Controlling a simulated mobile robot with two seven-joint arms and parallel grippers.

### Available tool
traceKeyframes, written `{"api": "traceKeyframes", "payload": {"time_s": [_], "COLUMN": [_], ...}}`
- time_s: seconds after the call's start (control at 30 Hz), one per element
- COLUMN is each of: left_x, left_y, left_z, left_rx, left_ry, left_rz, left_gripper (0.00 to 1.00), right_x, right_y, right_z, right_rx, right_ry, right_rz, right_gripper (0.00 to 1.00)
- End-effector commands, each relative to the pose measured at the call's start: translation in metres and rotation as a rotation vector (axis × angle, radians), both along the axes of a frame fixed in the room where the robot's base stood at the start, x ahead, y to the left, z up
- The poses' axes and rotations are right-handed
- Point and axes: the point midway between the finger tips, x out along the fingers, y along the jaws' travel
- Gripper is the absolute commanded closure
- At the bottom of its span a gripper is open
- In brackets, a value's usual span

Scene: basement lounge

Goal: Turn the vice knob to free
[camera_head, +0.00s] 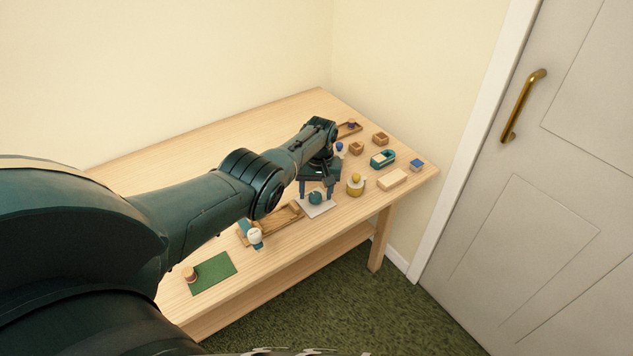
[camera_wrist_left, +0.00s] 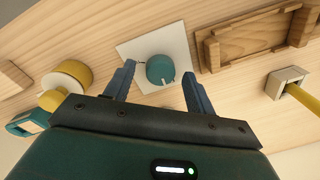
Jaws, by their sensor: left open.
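The vice knob looks to be the round teal knob (camera_head: 315,198) on a white square plate (camera_head: 326,208) on the table. My left gripper (camera_head: 316,190) is above the plate, pointing down. In the left wrist view its two fingers (camera_wrist_left: 158,82) are apart, one on each side of the knob, with gaps between. I cannot tell how far the fingertips are above the plate. My right gripper is not in view.
A wooden tray (camera_wrist_left: 255,42) lies beside the plate. A yellow and white round piece (camera_head: 356,185) stands on the other side. Small boxes and blocks (camera_head: 392,179) crowd the table's right end. A green mat (camera_head: 213,272) lies at the near left. The table's back left is clear.

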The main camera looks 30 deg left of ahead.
Motion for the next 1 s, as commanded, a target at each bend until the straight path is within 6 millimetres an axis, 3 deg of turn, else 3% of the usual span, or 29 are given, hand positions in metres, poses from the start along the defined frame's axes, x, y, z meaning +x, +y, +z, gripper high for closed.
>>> {"api": "traceKeyframes", "payload": {"time_s": [0.17, 0.53, 0.73, 1.0], "left_x": [0.001, 0.004, 0.005, 0.004], "left_y": [-0.001, -0.005, -0.006, -0.006], "left_z": [0.031, 0.105, 0.126, 0.13], "left_rx": [0.0, 0.001, 0.0, 0.0], "left_ry": [-0.004, -0.003, -0.001, 0.0], "left_rz": [0.0, 0.001, 0.002, 0.002], "left_gripper": [0.45, 0.45, 0.45, 0.45], "right_x": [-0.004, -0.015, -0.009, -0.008], "right_y": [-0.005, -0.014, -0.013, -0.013], "right_z": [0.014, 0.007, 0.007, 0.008], "right_rx": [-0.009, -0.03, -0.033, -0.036], "right_ry": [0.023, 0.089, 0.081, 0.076], "right_rz": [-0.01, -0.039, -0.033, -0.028], "right_gripper": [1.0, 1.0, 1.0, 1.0]}}
